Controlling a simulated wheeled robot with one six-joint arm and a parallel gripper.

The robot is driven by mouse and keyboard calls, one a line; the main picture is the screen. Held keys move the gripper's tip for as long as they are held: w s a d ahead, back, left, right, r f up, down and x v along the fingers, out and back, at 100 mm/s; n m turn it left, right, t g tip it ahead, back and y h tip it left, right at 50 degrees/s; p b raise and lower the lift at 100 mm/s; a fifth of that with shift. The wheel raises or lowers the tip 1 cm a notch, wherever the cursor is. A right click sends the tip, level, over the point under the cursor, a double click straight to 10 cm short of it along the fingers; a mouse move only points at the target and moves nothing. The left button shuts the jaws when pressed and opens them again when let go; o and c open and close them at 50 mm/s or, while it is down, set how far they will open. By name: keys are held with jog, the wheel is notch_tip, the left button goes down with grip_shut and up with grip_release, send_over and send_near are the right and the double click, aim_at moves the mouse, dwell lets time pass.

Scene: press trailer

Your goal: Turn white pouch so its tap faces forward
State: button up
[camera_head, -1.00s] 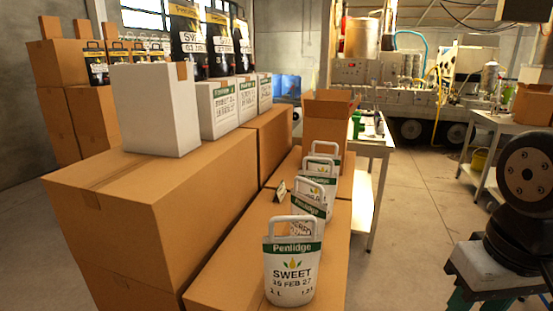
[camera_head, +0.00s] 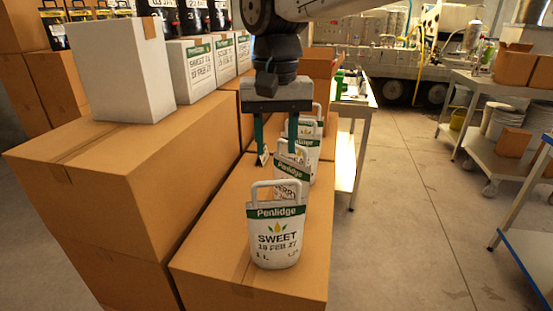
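Several white pouches with handles and green Penlidge bands stand in a row on a cardboard box. The nearest pouch (camera_head: 276,235) is upright, its SWEET label towards the camera. A second pouch (camera_head: 291,172) stands behind it, partly hidden, and another pouch (camera_head: 308,140) stands farther back. I cannot make out a tap on any of them. A small angled piece (camera_head: 263,157) shows left of the second pouch; I cannot tell what it belongs to. My gripper (camera_head: 276,146) points down over the row with its two green fingers apart, around the second pouch's handle area. I cannot tell whether they touch anything.
The pouch box (camera_head: 245,292) adjoins a taller cardboard box (camera_head: 115,175) on the left, carrying a plain white box (camera_head: 126,75) and smaller Penlidge boxes (camera_head: 192,70). A white table (camera_head: 348,150) stands behind right. The floor (camera_head: 405,210) at right is open.

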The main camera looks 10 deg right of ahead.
aim_at(277, 185)
jog(key=n, duration=0.8)
jog(key=shift+n, duration=0.3)
jog(key=n, duration=0.4)
jog(key=shift+n, duration=0.3)
jog(key=n, duration=0.4)
jog(key=shift+n, duration=0.3)
notch_tip(277, 185, down, 10)
jog(key=shift+c, duration=0.3)
grip_shut()
